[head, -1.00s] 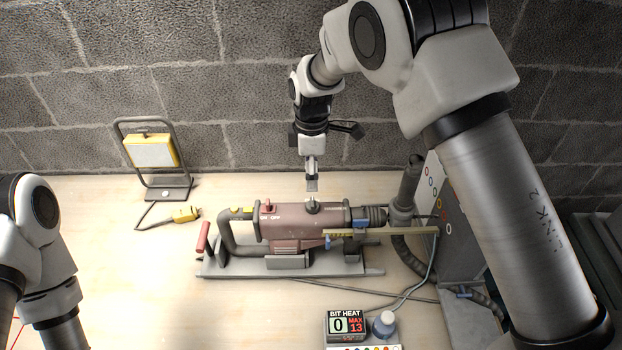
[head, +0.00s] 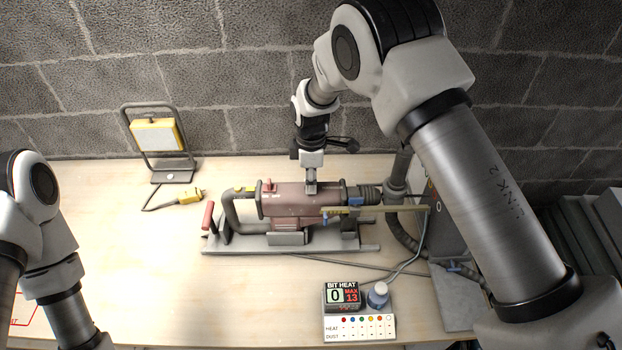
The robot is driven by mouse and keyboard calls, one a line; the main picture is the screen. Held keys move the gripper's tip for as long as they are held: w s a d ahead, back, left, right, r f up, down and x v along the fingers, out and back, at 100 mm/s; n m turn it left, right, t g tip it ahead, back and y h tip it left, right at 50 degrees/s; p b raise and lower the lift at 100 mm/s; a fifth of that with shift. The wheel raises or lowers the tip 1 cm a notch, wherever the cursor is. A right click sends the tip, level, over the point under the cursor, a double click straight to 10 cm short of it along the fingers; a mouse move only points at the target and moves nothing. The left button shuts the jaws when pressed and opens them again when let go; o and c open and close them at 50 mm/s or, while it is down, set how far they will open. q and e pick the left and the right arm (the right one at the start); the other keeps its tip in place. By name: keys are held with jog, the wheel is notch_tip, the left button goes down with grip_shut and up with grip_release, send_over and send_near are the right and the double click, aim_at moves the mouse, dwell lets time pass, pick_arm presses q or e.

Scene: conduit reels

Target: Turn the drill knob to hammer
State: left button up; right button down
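The dark red drill (head: 290,201) lies in a grey cradle (head: 225,247) on the table, its chuck to the right. My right gripper (head: 311,190) points straight down onto the top of the drill near its front end. Its fingertips are at the spot where the dark knob showed earlier, and they hide the knob now. The fingers look close together, but I cannot tell whether they grip the knob. A red switch (head: 268,186) sits on top of the drill, left of the gripper. My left arm is at the left edge; its gripper is out of view.
A work lamp (head: 157,136) stands at the back left, with a yellow plug (head: 190,196) near it. A bit heat display (head: 343,295), a small bottle (head: 377,295) and a colour chart (head: 360,328) are in front.

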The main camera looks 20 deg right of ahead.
jog(key=shift+f, duration=0.15)
jog(key=shift+m, duration=0.3)
jog(key=m, duration=0.3)
jog(key=shift+s+f, duration=0.1)
jog(key=m+b, duration=0.1)
jog(key=m, duration=0.4)
jog(key=shift+m, duration=0.4)
jog(key=m, duration=0.4)
jog(key=shift+m+b, duration=0.3)
jog(key=shift+m, duration=1.9)
